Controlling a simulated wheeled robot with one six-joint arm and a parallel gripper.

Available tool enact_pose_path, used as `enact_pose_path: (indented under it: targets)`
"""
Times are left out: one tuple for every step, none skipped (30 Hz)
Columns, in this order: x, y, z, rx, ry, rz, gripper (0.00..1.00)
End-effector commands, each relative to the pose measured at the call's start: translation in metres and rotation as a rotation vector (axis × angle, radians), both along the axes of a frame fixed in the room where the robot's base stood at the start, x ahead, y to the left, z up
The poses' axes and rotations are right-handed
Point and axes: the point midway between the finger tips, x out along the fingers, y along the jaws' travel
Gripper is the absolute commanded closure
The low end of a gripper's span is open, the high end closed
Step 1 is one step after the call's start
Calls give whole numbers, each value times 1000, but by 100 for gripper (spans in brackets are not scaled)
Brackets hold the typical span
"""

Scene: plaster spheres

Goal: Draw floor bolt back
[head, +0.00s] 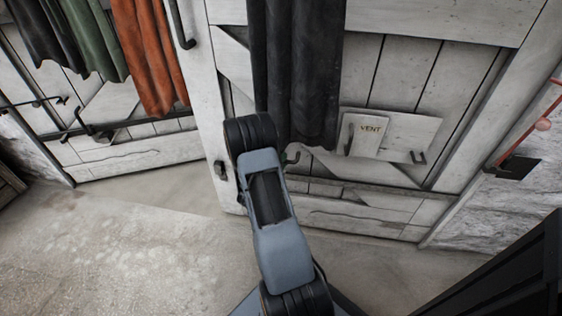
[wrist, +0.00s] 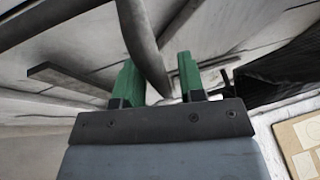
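My gripper (wrist: 160,80) shows in the wrist view with two green fingers standing apart. A dark curved bar (wrist: 146,45) runs down from the top edge into the gap between them. I cannot tell whether it touches either finger, or whether it is part of the floor bolt. In the head view my arm hides the gripper and whatever is in front of it. A small dark fitting (head: 220,170) sits low on the white door's (head: 213,100) left edge, just left of my arm; it may belong to the floor bolt.
Dark cloth (head: 300,70) hangs on the door above my arm. Orange cloth (head: 150,55) hangs at the left door. The concrete floor (head: 110,240) is clear at the lower left.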

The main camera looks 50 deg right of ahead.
Motion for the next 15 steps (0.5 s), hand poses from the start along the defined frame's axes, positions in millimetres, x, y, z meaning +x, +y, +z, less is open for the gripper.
enact_pose_path:
  targets:
    - [0,0,0,0,0,0,68]
    - [0,0,0,0,0,0,71]
    - [0,0,0,0,0,0,75]
    - [0,0,0,0,0,0,78]
    - [0,0,0,0,0,0,81]
    - [0,0,0,0,0,0,84]
    - [0,0,0,0,0,0,87]
    - [0,0,0,0,0,0,90]
    - [0,0,0,0,0,0,94]
    - [0,0,0,0,0,0,97]
    - [0,0,0,0,0,0,100]
    - [0,0,0,0,0,0,100]
    - [0,0,0,0,0,0,100]
    - [0,0,0,0,0,0,100]
    - [0,0,0,0,0,0,100]
